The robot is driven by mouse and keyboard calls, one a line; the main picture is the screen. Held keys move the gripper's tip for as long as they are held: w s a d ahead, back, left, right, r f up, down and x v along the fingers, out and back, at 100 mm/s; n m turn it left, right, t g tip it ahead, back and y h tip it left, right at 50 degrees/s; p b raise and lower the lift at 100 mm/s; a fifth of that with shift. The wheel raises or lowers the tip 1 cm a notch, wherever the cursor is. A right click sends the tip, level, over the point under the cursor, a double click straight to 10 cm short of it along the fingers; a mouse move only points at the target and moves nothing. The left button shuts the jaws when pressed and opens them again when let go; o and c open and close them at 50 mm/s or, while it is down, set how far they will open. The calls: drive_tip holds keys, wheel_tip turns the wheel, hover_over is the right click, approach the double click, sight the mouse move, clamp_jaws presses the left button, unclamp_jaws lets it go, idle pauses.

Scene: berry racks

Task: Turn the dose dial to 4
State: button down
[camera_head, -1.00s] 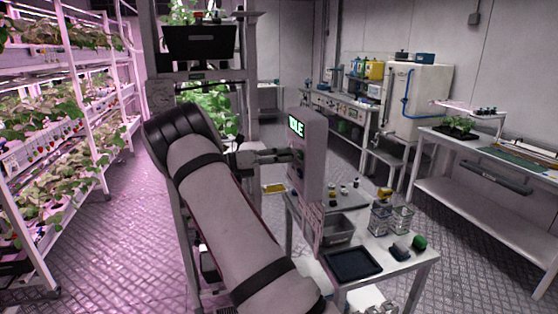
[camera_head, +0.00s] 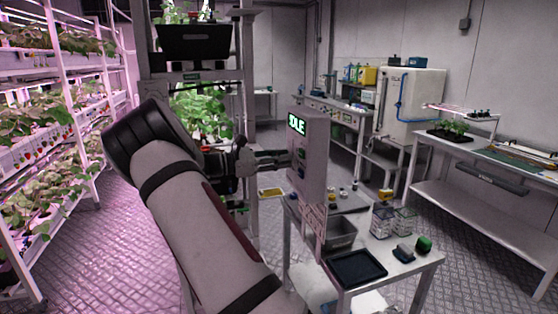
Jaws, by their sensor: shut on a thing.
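The dial's number and pointer cannot be read from here. Small dark controls show on the face beside and below the fingers.
The panel stands at a small table (camera_head: 405,262) with a dark tray (camera_head: 356,268), a grey bin (camera_head: 339,232), clear baskets (camera_head: 383,219) and a green item (camera_head: 424,244). Plant racks (camera_head: 50,130) line the left. A bench (camera_head: 480,190) stands right. Floor between is open.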

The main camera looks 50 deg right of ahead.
drive_tip(key=m+b, duration=0.1)
drive_tip(key=m, duration=0.6)
drive_tip(key=shift+w, duration=0.1)
drive_tip(key=m, duration=0.6)
drive_tip(key=shift+m+b, duration=0.35)
drive_tip(key=shift+m, duration=0.05)
drive_tip(key=m, duration=0.7)
drive_tip(key=shift+a+b, duration=0.1)
drive_tip(key=shift+b, duration=0.25)
drive_tip(key=m+b, duration=0.1)
drive_tip(key=m, duration=0.5)
drive_tip(key=shift+f, duration=0.1)
drive_tip(key=shift+m, duration=0.3)
drive_tip(key=c, duration=1.3)
unclamp_jaws()
